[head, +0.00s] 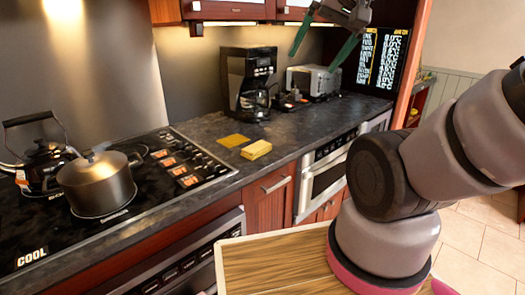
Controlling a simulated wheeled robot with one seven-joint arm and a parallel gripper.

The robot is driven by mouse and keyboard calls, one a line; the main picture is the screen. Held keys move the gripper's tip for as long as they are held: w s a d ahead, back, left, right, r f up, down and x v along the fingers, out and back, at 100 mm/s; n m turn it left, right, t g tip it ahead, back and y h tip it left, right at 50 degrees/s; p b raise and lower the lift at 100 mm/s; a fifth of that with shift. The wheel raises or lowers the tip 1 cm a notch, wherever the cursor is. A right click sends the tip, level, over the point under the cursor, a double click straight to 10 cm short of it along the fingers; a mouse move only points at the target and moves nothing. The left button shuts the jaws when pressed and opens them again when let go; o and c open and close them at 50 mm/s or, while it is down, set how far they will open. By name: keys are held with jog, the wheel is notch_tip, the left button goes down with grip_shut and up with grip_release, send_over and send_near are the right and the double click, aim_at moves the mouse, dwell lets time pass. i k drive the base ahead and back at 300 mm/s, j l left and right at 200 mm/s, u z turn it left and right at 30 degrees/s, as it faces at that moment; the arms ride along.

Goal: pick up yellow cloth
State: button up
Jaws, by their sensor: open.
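A flat, thin yellow cloth (234,140) lies on the dark countertop (290,135), to the right of the cooktop. A thicker yellow block like a sponge (256,149) lies just to its right and nearer the counter's front edge. My gripper (314,61) is at the top of the head view, with its two green fingers spread apart and pointing down. It is empty and appears well above the counter, up and to the right of the cloth. Nothing hides the cloth.
A coffee maker (248,85) and a toaster (314,80) stand behind the cloth. A kettle (45,160) and a lidded pot (97,184) sit on the cooktop (150,212). A dark lettered board (383,60) stands at the right. The counter around the cloth is mostly clear.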

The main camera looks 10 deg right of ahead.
aim_at(254, 151)
jog(key=i+l+u, duration=0.15)
jog(key=u, duration=0.15)
jog(key=l+u, duration=0.35)
jog(key=i+l+u, duration=0.15)
jog(key=l+u, duration=0.15)
